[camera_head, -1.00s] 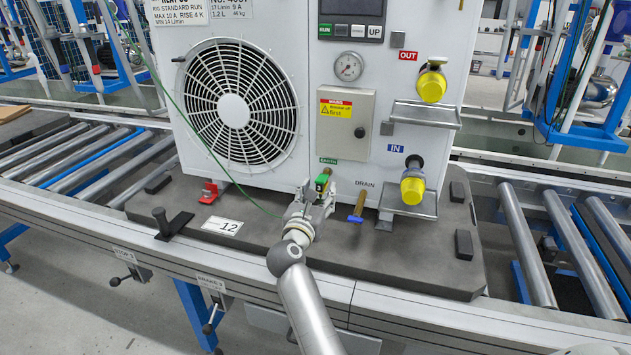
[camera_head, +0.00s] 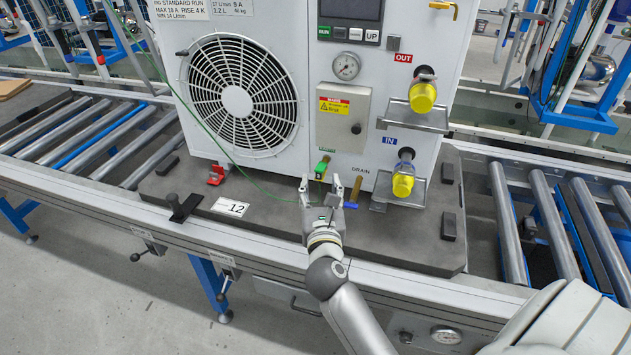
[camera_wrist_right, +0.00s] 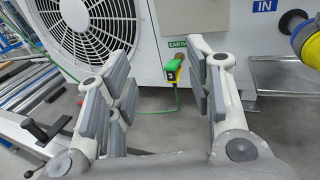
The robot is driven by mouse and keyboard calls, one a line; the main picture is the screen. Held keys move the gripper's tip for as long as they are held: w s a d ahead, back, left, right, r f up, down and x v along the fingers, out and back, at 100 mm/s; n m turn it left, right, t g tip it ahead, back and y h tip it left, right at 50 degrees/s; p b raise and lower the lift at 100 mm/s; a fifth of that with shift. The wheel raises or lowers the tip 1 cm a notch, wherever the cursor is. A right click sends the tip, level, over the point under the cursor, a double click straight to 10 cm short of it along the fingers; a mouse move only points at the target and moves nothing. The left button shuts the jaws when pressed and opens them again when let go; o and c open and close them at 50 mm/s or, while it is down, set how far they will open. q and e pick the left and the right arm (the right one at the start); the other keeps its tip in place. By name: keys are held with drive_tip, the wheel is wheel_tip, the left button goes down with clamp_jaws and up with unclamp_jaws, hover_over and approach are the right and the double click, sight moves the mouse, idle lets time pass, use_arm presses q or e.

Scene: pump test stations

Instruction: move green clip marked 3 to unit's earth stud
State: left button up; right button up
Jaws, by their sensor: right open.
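The green clip (camera_head: 322,167) sits at the unit's lower front, just under the small green EARTH label, with a thin green wire running from it. In the right wrist view the clip (camera_wrist_right: 173,68) shows a dark mark reading 3, and it is at a brass-coloured stud (camera_wrist_right: 180,55) below the EARTH label (camera_wrist_right: 178,43). I take this to be the earth stud; the clip appears to be on it. My right gripper (camera_head: 331,190) is open and empty, in front of and below the clip, apart from it. The clip shows between its fingers (camera_wrist_right: 160,95) in the wrist view. My left gripper is not seen.
The white unit (camera_head: 290,30) stands on a dark pallet (camera_head: 270,222) on the roller line. A brass drain pipe with a blue handle (camera_head: 351,205) is right of the clip. Yellow-capped ports (camera_head: 403,182) stick out at right. A red clamp (camera_head: 216,175) sits at left.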

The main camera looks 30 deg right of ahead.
drive_tip(key=s+a+r+n+t+y+p, duration=0.1)
drive_tip(key=s+a+r+n+y+p, duration=0.1)
drive_tip(key=s+a+r+p, duration=0.3)
drive_tip(key=shift+s+a+r+t+y+p, duration=0.2)
drive_tip(key=shift+s+r+t+y+p, duration=0.15)
drive_tip(key=shift+s+y, duration=0.4)
drive_tip(key=shift+f, duration=0.1)
